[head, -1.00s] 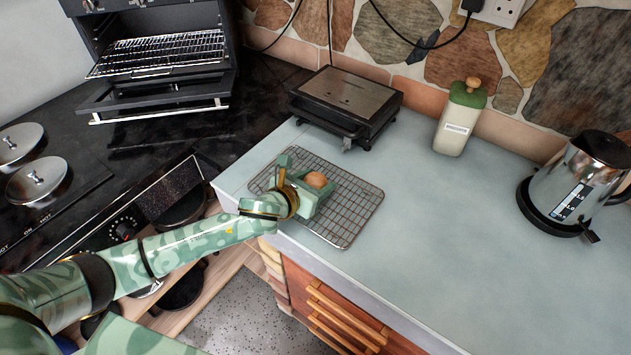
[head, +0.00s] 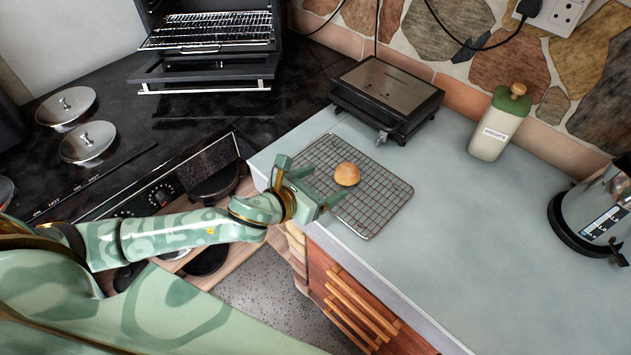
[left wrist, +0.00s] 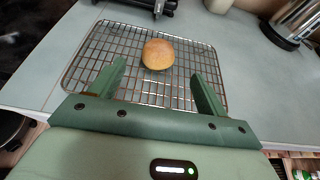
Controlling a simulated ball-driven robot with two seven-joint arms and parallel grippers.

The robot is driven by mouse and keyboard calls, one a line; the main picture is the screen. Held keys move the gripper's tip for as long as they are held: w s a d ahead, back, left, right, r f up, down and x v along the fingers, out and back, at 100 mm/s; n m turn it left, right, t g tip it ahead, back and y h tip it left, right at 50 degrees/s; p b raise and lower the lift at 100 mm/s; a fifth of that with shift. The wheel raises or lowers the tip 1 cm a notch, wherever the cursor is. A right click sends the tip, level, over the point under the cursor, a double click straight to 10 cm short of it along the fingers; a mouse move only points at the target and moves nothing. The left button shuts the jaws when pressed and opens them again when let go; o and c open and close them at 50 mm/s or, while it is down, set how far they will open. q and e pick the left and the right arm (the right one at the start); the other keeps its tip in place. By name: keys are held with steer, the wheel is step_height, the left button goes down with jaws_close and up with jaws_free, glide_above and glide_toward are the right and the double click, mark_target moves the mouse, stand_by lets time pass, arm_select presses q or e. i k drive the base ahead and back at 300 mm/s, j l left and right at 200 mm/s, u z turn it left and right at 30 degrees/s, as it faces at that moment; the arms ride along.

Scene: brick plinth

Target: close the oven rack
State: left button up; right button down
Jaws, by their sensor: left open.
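The small black oven stands at the back left in the head view. Its door (head: 205,85) is folded down, and its wire rack (head: 208,32) sticks out of the opening over the door. My left gripper (head: 312,176) is open and empty at the near left edge of a wire cooling rack (head: 380,215), well away from the oven. A round bun (head: 347,174) lies on the cooling rack just beyond the fingers; in the left wrist view the bun (left wrist: 158,54) sits ahead of the two spread fingertips. My right gripper is not in view.
A black grill press (head: 388,95) and a green-capped bottle (head: 500,125) stand at the back of the counter. A kettle (head: 600,215) is at the right. Lidded hobs (head: 88,143) lie left, before the oven. The mid-right counter is clear.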

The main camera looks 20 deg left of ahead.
mark_target(258, 13)
steer(key=u, duration=1.45)
